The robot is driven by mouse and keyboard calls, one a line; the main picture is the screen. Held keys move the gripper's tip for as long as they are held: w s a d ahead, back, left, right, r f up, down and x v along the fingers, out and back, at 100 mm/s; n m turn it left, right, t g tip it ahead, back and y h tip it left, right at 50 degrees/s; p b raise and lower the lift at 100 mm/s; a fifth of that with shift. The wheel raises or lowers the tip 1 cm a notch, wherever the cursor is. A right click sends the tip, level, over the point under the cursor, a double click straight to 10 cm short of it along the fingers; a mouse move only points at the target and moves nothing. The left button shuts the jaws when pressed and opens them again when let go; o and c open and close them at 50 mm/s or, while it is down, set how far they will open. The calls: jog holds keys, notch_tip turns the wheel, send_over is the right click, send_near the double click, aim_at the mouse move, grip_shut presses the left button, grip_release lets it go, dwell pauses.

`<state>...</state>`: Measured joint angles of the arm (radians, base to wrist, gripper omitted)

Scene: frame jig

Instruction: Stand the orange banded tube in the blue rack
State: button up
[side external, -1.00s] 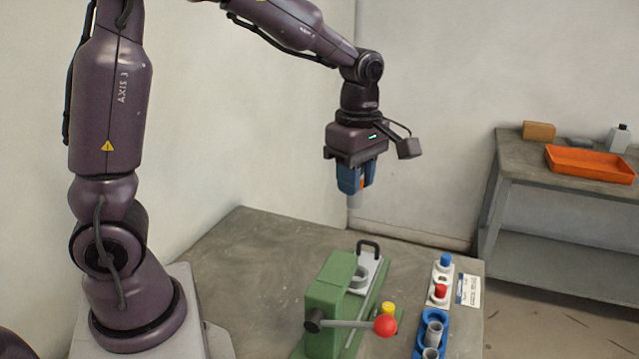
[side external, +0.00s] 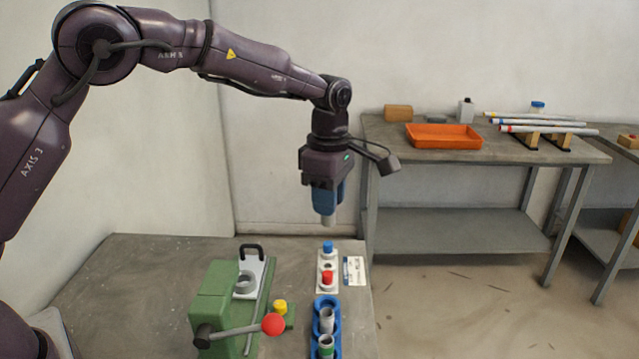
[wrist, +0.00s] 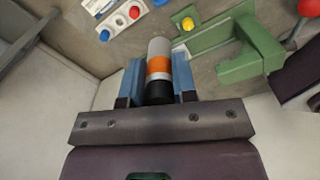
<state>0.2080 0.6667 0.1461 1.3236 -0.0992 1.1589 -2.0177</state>
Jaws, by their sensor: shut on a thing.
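The orange banded tube (wrist: 158,66) is grey with an orange band and a dark end, and sits between the blue fingers in the wrist view. My gripper (side external: 325,204) is shut on it and holds it upright in the air; only its grey lower end (side external: 328,221) shows clearly in the side view. The blue rack (side external: 319,334) is on the bench near its right edge, lower in the side view than the gripper. It holds a grey tube (side external: 326,319) and a green banded tube (side external: 326,344). The held tube is well clear of the rack.
A white panel (side external: 327,289) with a blue and a red button lies behind the rack, beside a label card (side external: 354,271). A green clamp fixture (side external: 215,300) with a red-knobbed lever (side external: 273,324) stands left of the rack. The bench's left part is clear.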

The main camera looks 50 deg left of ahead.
notch_tip(320, 180, down, 19)
jog(key=shift+r, duration=0.2)
dwell(0.5)
jog(key=shift+f, duration=0.1)
dwell(1.1)
jog(key=shift+f, duration=1.1)
jog(key=o, duration=1.2)
jog(key=shift+c, duration=0.2)
jog(key=shift+r, duration=0.1)
jog(key=shift+r, duration=0.7)
jog(key=shift+r, duration=0.1)
